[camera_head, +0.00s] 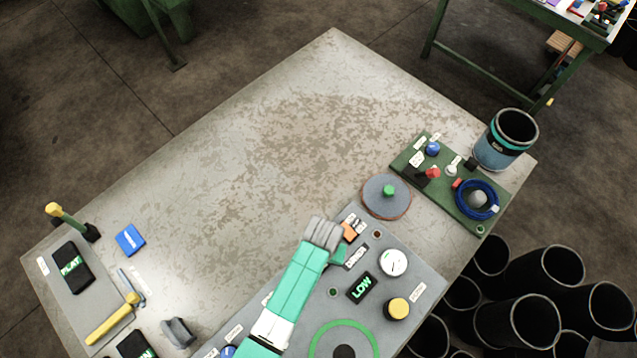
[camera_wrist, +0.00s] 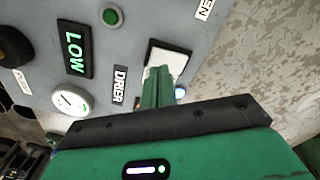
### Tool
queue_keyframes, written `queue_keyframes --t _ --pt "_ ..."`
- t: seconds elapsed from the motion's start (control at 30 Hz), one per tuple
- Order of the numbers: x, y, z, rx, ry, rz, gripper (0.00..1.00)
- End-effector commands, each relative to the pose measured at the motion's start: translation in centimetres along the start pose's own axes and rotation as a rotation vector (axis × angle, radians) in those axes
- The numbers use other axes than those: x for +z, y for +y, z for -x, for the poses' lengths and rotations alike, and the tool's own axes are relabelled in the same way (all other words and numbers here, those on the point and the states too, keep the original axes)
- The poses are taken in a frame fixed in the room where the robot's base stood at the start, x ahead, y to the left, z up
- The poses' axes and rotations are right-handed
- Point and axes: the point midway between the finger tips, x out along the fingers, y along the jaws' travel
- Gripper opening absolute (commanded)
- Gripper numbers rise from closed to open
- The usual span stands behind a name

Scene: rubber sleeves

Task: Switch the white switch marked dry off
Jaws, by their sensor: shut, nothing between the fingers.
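My gripper (camera_head: 339,254) is shut and empty, low over the grey panel at the table's front. Its green fingers (camera_wrist: 158,86) show in the wrist view in front of a white square piece (camera_wrist: 168,57) with a dark edge. A label reading DRIER (camera_wrist: 120,85) is beside that piece; I cannot tell whether the fingers touch it. In the head view the gripper is beside an orange piece (camera_head: 350,231) and the label. A small whitish switch or knob (camera_head: 451,170) stands on the green board (camera_head: 465,213); its label is too small to read.
The grey panel (camera_head: 425,272) also carries a lit LOW display (camera_head: 362,288), a round gauge (camera_head: 394,262) and a yellow knob (camera_head: 397,308). A disc with a green knob (camera_head: 388,190) lies behind it. A blue can (camera_head: 497,155) stands right. The table's middle is clear.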

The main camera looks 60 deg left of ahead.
Motion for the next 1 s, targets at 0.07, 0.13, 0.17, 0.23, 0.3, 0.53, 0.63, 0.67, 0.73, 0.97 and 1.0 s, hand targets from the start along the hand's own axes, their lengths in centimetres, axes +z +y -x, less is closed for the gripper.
queue_keyframes --t 0.07,0.13,0.17,0.23,0.3,0.53,0.63,0.67,0.73,0.97,1.0 --pt "0.0 0.0 0.0 0.0 0.0 0.0 0.0" --pt "0.0 0.0 0.0 0.0 0.0 0.0 0.0" --pt "0.0 0.0 0.0 0.0 0.0 0.0 0.0" --pt "0.0 0.0 0.0 0.0 0.0 0.0 0.0" --pt "0.0 0.0 0.0 0.0 0.0 0.0 0.0" --pt "0.0 0.0 -0.18 0.0 0.0 0.0 0.0" --pt "0.0 0.0 -0.34 0.0 0.0 0.0 0.0" --pt "-0.01 0.0 -0.39 0.0 0.0 0.0 0.0" --pt "-0.01 0.0 -0.49 0.0 0.0 0.0 0.0" --pt "0.0 0.0 -0.84 0.0 0.0 0.0 0.0" --pt "0.0 0.0 -0.9 0.0 0.0 0.0 0.0"
